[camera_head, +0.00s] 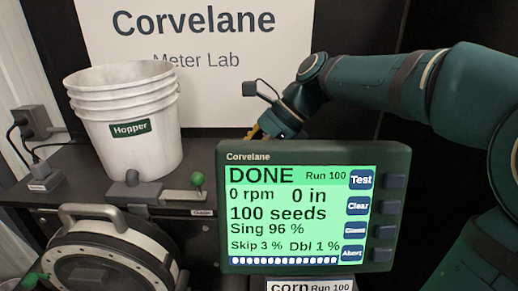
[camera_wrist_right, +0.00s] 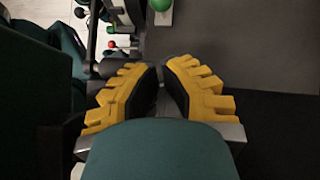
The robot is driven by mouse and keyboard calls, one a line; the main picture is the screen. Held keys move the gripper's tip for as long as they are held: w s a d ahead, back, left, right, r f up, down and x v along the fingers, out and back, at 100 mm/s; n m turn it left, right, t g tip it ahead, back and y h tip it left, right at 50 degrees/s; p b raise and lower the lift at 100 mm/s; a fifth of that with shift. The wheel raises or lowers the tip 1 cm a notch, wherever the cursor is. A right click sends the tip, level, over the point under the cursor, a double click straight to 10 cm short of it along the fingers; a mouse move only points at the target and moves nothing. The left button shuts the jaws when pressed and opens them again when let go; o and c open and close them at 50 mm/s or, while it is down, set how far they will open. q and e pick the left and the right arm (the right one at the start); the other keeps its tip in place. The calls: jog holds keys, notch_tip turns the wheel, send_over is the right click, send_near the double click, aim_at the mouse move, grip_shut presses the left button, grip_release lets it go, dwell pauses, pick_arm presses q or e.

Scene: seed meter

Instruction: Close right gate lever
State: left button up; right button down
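A lever with a green ball knob (camera_head: 197,179) sits on a grey block at the front of the shelf, right of the hopper bucket. A small label lies below it, too small to read surely. I cannot tell if this is the right gate lever. A green knob (camera_wrist_right: 160,4) also shows at the top edge of the right wrist view, beyond my fingertips. My right gripper (camera_wrist_right: 161,68) has its yellow fingers together with nothing between them, apart from the knob. In the head view my right gripper (camera_head: 256,131) is mostly hidden behind the monitor. My left gripper is out of view.
The monitor (camera_head: 230,200) reads DONE and stands in front of my right gripper. The white hopper bucket (camera_head: 130,105) stands at left on the dark shelf. A round meter housing (camera_head: 105,262) is below. A red knob (camera_wrist_right: 111,44) shows in the wrist view.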

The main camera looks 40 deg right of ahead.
jog(key=b, duration=0.1)
send_near(191, 195)
jog(key=shift+s+a+f, duration=0.1)
jog(key=shift+s+f, duration=0.2)
jog(key=shift+f, duration=0.3)
jog(key=shift+s+a+f, duration=0.1)
jog(key=shift+s+f, duration=0.15)
jog(key=shift+f, duration=0.35)
jog(key=shift+w+a, duration=0.2)
jog(key=shift+a, duration=0.25)
jog(key=shift+w+a+r+p, duration=0.1)
jog(key=shift+w+a+p, duration=0.2)
jog(key=shift+a, duration=0.1)
jog(key=w+a+p, duration=0.2)
jog(key=a+p, duration=0.1)
jog(key=shift+w+a, duration=0.45)
